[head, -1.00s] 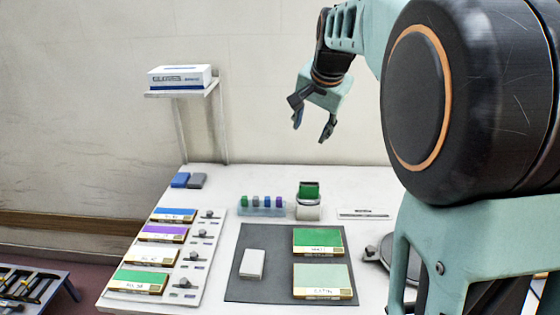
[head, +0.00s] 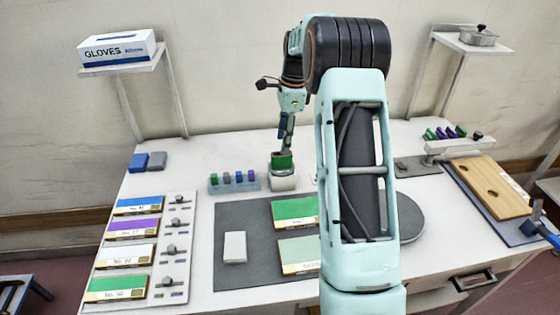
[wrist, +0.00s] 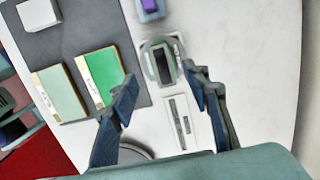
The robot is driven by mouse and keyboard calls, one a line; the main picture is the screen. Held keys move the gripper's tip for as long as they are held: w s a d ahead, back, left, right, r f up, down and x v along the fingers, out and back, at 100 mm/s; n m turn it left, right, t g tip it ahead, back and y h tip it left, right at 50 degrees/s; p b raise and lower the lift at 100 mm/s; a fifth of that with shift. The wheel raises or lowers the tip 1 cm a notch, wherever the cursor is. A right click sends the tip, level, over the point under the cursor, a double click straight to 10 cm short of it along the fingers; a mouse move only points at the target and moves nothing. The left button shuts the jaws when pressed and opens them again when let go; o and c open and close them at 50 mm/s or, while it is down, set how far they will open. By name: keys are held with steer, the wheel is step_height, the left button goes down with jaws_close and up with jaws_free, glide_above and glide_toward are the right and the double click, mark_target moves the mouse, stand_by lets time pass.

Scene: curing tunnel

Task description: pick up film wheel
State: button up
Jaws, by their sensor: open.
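No part is plainly marked as the film wheel. The piece below my gripper is a rounded whitish holder (head: 284,183) with a green top (head: 281,161), beside the small colour blocks. In the wrist view a rounded grey rim (wrist: 150,70) with a dark green middle (wrist: 163,65) shows between the fingers. My gripper (head: 284,138) points down just above it in the head view. It also shows in the wrist view (wrist: 163,82), open, fingers apart on either side and nothing held. I cannot tell the exact height gap.
A dark mat (head: 233,274) holds green panels (head: 294,212) and a white block (head: 235,247). The colour blocks' rack (head: 236,183) stands left of the holder. A grey disc (head: 411,222) is partly behind my arm. A glove box (head: 117,47) sits on the left shelf.

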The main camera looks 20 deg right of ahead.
mark_target(282, 166)
steer(key=shift+w+a+f+p, duration=0.15)
steer(key=shift+f+p, duration=0.15)
steer(key=shift+f, duration=1.4)
steer(key=shift+w+a+f+p, duration=0.1)
steer(key=shift+f+p, duration=0.2)
steer(key=shift+f, duration=1.4)
jaws_close()
